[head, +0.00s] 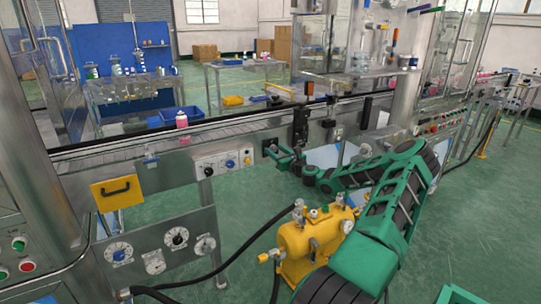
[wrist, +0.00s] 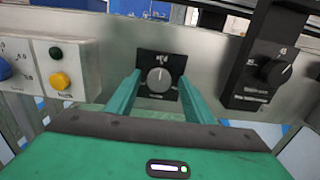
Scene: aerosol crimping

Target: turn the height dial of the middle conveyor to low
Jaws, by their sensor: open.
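In the wrist view, a grey round dial (wrist: 160,79) sits on a small black plate on the conveyor's metal side. Its pointer mark looks roughly upright, toward small lettering at the top that I cannot read surely. My gripper (wrist: 160,88) is open, with one green finger on each side of the dial. I cannot tell whether the fingers touch it. In the head view my gripper (head: 285,158) is at the conveyor's side, by the black dial plate (head: 269,147); the dial's face is too small to read there.
A larger black dial (wrist: 277,69) on a black box is to the right in the wrist view. A white box with a green button and a yellow button (wrist: 59,80) is to the left. A pink bottle (head: 182,119) stands on the conveyor.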

